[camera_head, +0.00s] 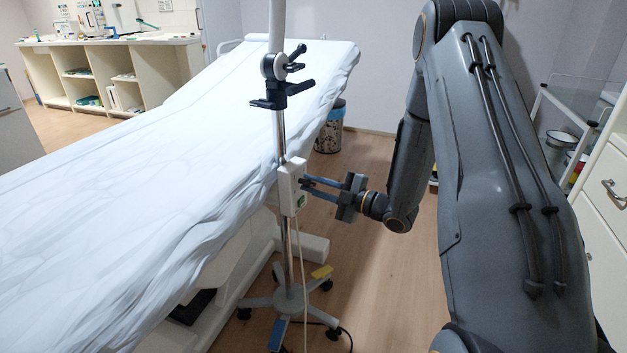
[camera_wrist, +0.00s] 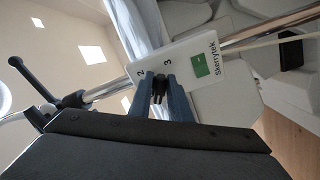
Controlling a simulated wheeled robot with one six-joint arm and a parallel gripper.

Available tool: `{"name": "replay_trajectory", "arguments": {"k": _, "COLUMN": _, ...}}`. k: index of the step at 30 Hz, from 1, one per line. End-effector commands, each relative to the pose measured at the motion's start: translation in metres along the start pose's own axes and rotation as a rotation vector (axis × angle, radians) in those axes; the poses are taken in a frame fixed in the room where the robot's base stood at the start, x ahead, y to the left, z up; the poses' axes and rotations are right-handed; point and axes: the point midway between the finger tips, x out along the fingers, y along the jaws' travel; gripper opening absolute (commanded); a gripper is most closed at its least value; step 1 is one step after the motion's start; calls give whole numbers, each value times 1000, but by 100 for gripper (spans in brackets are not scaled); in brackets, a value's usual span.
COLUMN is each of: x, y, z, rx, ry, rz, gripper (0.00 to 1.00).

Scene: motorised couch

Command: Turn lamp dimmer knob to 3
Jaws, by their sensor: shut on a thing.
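The lamp's dimmer box (camera_head: 289,186) is a white block on the chrome pole, left of centre in the head view. In the wrist view the box (camera_wrist: 207,79) shows a green patch, the word "Skerrytek" and the printed numbers 2 and 3. My gripper (camera_head: 306,184) reaches the box from the right. In the wrist view my gripper's blue-grey fingers (camera_wrist: 160,88) are shut on a small black knob (camera_wrist: 158,85), one finger on either side. The numbers 2 and 3 sit just beyond the fingertips. I cannot make out the knob's pointer. The fingers hide part of the box face.
The chrome pole (camera_head: 286,247) stands on a wheeled base (camera_head: 291,301), with a black clamp (camera_head: 283,80) above the box. A couch under a white sheet (camera_head: 150,170) lies close on the left. A cable (camera_head: 303,285) hangs below the box. Open floor lies to the right.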

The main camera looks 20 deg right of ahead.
Motion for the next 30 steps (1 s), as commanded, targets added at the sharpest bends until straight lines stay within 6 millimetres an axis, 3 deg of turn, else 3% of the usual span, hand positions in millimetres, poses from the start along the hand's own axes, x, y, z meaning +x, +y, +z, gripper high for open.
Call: {"name": "replay_trajectory", "arguments": {"k": 30, "x": 0, "y": -6, "z": -4, "rx": 966, "ry": -1, "rz": -1, "gripper": 0}}
